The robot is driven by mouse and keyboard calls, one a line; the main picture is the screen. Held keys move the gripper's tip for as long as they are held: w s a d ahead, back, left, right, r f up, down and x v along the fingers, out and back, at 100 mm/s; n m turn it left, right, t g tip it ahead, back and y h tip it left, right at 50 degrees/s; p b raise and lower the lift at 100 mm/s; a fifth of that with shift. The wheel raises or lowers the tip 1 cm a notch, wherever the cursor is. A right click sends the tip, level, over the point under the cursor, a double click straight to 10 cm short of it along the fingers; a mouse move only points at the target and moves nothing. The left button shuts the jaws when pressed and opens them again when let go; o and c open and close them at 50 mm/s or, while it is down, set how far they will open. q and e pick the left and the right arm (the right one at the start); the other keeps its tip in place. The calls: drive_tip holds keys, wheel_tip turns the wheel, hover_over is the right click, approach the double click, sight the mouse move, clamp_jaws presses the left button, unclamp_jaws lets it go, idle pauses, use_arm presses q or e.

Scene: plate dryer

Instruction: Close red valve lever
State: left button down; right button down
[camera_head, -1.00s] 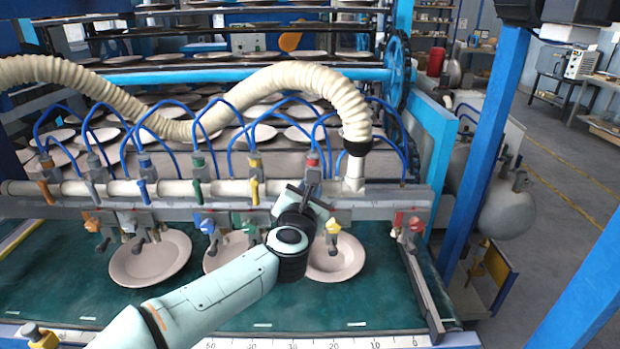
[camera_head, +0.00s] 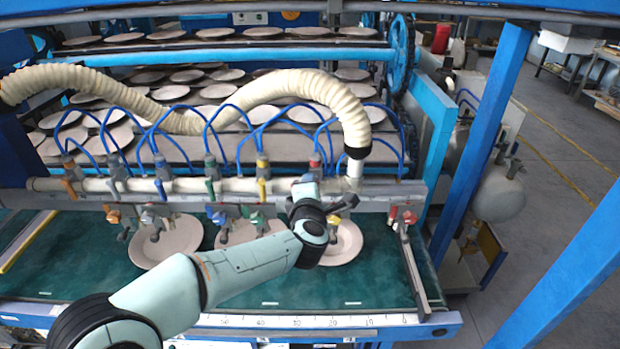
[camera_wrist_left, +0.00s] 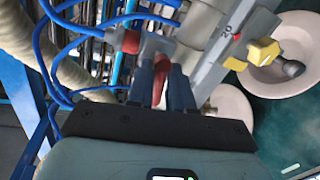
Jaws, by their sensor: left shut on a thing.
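The red valve (camera_head: 315,160) sits on the pale pipe in the head view, below a blue hose. Its lever is hidden there behind my left gripper (camera_head: 308,190). In the left wrist view the red lever (camera_wrist_left: 158,84) lies between the two dark fingers of my left gripper (camera_wrist_left: 163,78), which is shut on it. The valve's red cap (camera_wrist_left: 128,42) shows just beyond the fingers. My right gripper is in neither view.
Yellow (camera_head: 263,170) and green (camera_head: 212,170) valves stand left along the pipe. Coloured nozzles hang below, including a red one (camera_head: 404,215) at right. Plates (camera_head: 180,235) lie on the green belt (camera_head: 90,265). A ribbed hose (camera_head: 300,88) arches above.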

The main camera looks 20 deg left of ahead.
use_arm(q)
drive_tip(key=shift+r+m+y+p, duration=0.15)
drive_tip(key=shift+m+y+p, duration=0.15)
drive_tip(key=shift+m+p, duration=0.45)
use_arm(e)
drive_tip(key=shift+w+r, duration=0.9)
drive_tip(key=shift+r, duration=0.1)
use_arm(q)
drive_tip(key=shift+m, duration=0.25)
drive_tip(key=c, duration=1.1)
unclamp_jaws()
drive_tip(key=shift+d, duration=0.1)
drive_tip(key=shift+s, duration=0.1)
drive_tip(key=shift+b+v, duration=1.4)
drive_tip(key=shift+v, duration=5.3)
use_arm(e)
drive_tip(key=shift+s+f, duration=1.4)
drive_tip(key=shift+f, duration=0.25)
use_arm(q)
drive_tip(key=shift+r, duration=0.1)
